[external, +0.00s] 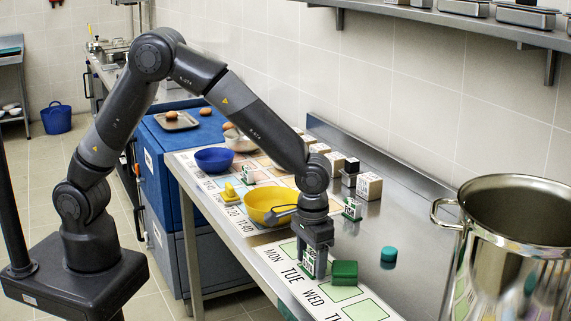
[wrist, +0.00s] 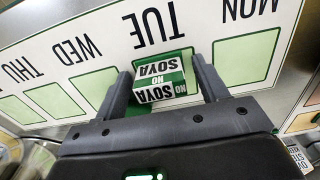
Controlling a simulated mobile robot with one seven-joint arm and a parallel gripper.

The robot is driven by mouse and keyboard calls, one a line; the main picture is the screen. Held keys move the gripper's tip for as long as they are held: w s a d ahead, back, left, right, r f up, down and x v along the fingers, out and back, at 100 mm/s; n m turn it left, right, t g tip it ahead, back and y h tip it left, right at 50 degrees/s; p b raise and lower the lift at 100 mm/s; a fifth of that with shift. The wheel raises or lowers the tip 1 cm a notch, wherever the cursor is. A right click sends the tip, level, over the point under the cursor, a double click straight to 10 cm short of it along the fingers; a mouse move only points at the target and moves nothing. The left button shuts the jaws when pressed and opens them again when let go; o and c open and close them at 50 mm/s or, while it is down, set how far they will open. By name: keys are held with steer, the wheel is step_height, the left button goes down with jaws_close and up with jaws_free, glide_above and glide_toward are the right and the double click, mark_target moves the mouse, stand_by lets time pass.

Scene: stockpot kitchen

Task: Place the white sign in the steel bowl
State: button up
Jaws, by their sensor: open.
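A small white-and-green sign reading "NO SOYA" (wrist: 160,76) stands on the weekday board, by the "TUE" square, between the two fingers of my gripper (wrist: 166,90). The fingers are open, one on each side of it. In the external view my gripper (external: 316,262) is down at the board and the sign (external: 308,263) shows partly between its fingers. The steel bowl (external: 240,141) sits at the far end of the counter behind the blue bowl, partly hidden by my arm.
A yellow bowl (external: 272,204), a blue bowl (external: 213,159) and a yellow block (external: 231,193) stand left of my gripper. A green block (external: 344,272) is close on its right. Another sign (external: 352,209), a teal cylinder (external: 389,256) and a large pot (external: 515,235) are further right.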

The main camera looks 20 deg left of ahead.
mark_target(311, 253)
step_height(311, 253, up, 12)
stand_by(0.5)
steer(key=w+a+r+n+h, duration=0.1)
steer(key=w+a+r, duration=0.2)
steer(key=w+a, duration=0.25)
steer(key=w+a+r+n, duration=0.1)
steer(key=w+a+r, duration=0.25)
steer(key=w, duration=0.35)
steer(key=w+a+r+n+t, duration=0.1)
steer(key=w+a+r, duration=0.1)
steer(key=w+a, duration=0.5)
steer(key=w+a+r+n+t, duration=0.1)
steer(key=w+a+r, duration=0.1)
steer(key=a, duration=1)
steer(key=s+a+n+t, duration=0.1)
steer(key=s+a+n, duration=0.1)
steer(key=a, duration=1.1)
steer(key=s+a+n+t+y, duration=0.1)
steer(key=s+a+n+t, duration=0.1)
steer(key=a, duration=1.2)
steer(key=shift+s+n+t, duration=0.3)
steer(key=shift+s+n, duration=0.2)
steer(key=shift+s, duration=0.15)
steer(key=shift+o, duration=0.4)
steer(key=shift+s+a, duration=0.25)
steer(key=shift+a, duration=0.1)
